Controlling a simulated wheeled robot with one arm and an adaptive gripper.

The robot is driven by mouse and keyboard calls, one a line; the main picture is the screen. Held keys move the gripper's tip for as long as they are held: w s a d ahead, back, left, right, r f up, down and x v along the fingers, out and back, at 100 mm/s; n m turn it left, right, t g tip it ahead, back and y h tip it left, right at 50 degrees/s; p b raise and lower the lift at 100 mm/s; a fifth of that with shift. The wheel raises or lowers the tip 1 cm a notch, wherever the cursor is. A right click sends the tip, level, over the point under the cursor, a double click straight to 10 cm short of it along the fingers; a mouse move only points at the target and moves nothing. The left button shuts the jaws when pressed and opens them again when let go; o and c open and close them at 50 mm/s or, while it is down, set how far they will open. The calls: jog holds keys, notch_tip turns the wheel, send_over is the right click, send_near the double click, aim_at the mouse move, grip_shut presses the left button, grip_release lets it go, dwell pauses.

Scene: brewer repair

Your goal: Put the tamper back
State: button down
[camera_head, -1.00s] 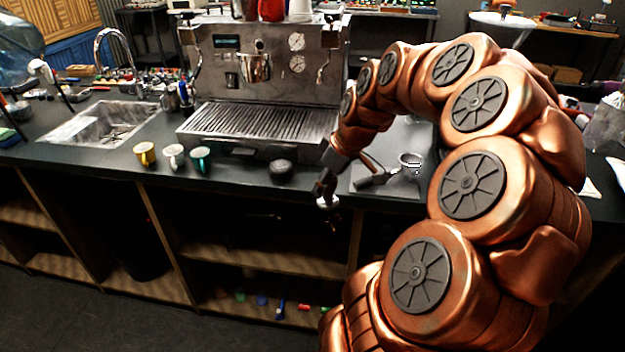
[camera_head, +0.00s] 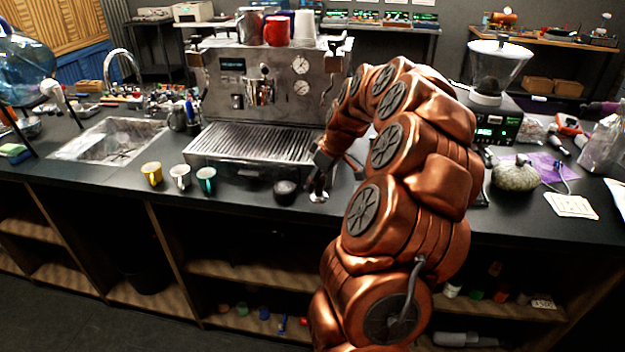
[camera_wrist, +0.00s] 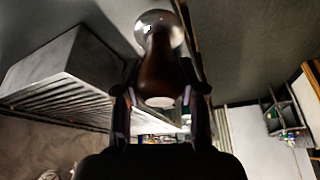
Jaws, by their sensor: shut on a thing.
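My gripper (camera_head: 318,181) is shut on the tamper. In the wrist view the tamper's dark brown handle (camera_wrist: 163,72) sits between the two fingers (camera_wrist: 160,108), with its round silver end beyond. In the head view only the tamper's silver base (camera_head: 318,197) shows below my gripper, at the counter's front edge. I cannot tell whether it touches the counter. A round black holder-like piece (camera_head: 285,191) stands on the counter just left of my gripper.
The espresso machine (camera_head: 262,95) stands behind, its drip tray (camera_head: 258,145) facing forward. A sink (camera_head: 110,140) lies farther left. A grinder (camera_head: 495,100) is at right.

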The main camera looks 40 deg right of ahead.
jog(key=w+d, duration=0.1)
jog(key=w+p, duration=0.1)
jog(key=w, duration=0.1)
jog(key=shift+w+d+f, duration=0.1)
jog(key=shift+d+f, duration=0.05)
jog(key=shift+d, duration=0.25)
jog(key=shift+f+p, duration=1)
jog(key=shift+f, duration=0.75)
jog(key=shift+f, duration=0.15)
jog(key=c, duration=0.7)
grip_release()
